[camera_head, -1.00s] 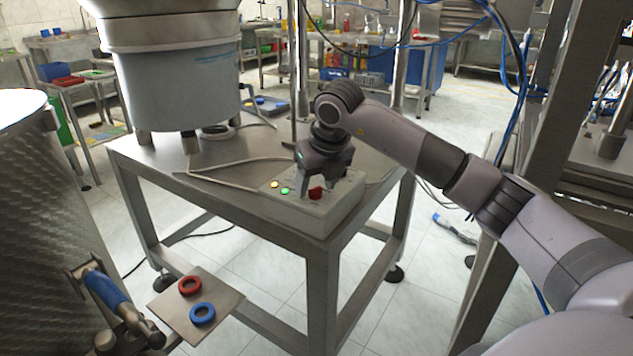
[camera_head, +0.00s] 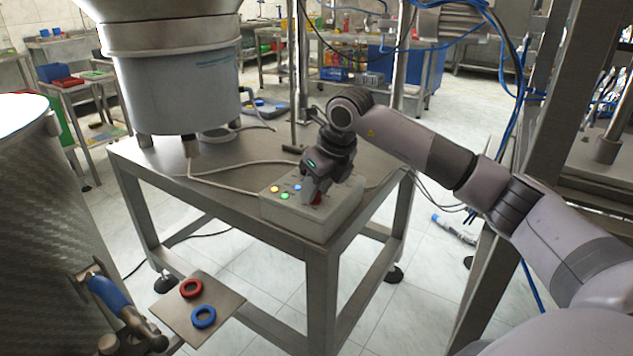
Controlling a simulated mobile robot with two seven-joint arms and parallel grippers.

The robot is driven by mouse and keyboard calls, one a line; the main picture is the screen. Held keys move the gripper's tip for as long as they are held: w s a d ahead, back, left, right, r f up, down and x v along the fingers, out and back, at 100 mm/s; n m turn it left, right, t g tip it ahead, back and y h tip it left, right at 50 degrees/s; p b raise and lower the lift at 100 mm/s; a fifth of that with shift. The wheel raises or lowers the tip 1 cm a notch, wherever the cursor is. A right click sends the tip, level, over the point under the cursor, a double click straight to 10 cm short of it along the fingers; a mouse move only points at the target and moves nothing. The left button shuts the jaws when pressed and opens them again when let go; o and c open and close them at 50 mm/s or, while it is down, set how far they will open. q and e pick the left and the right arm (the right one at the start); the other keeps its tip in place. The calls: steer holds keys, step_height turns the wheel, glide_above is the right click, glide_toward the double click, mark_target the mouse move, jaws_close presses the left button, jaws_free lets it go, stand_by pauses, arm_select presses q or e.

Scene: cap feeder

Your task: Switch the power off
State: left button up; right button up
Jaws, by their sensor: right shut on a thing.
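A grey control box (camera_head: 296,213) sits on the near right corner of the metal table. Its top bears a yellow light (camera_head: 275,189), a green light (camera_head: 285,196), a blue light (camera_head: 297,187) and a red switch (camera_head: 317,198). My right gripper (camera_head: 311,199) points down over the right part of the box and is shut on the red switch. The fingers hide most of the switch, so its setting cannot be told. My left gripper is not in view.
A large metal bowl feeder (camera_head: 175,80) stands on the table (camera_head: 150,160), with a cable running to the box. A small plate (camera_head: 226,302) with a red ring (camera_head: 191,288) and a blue ring (camera_head: 203,316) is at lower left, beside a metal drum (camera_head: 45,200) with a blue handle (camera_head: 108,298).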

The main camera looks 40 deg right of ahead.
steer(key=n+y+p, duration=0.1)
steer(key=n, duration=0.1)
steer(key=n+p, duration=0.1)
steer(key=n, duration=0.1)
steer(key=shift+w+d+r+n+g+y, duration=0.1)
steer(key=shift+r+n+g+y, duration=0.05)
steer(key=shift+n+g+y, duration=0.2)
steer(key=n+y+p, duration=0.1)
steer(key=n, duration=0.1)
steer(key=shift+n+g, duration=0.35)
steer(key=shift+n+p, duration=0.4)
steer(key=shift+n, duration=0.1)
steer(key=o, duration=1.1)
steer(key=shift+c, duration=0.2)
steer(key=v, duration=0.7)
steer(key=shift+p, duration=0.35)
steer(key=shift+w, duration=0.2)
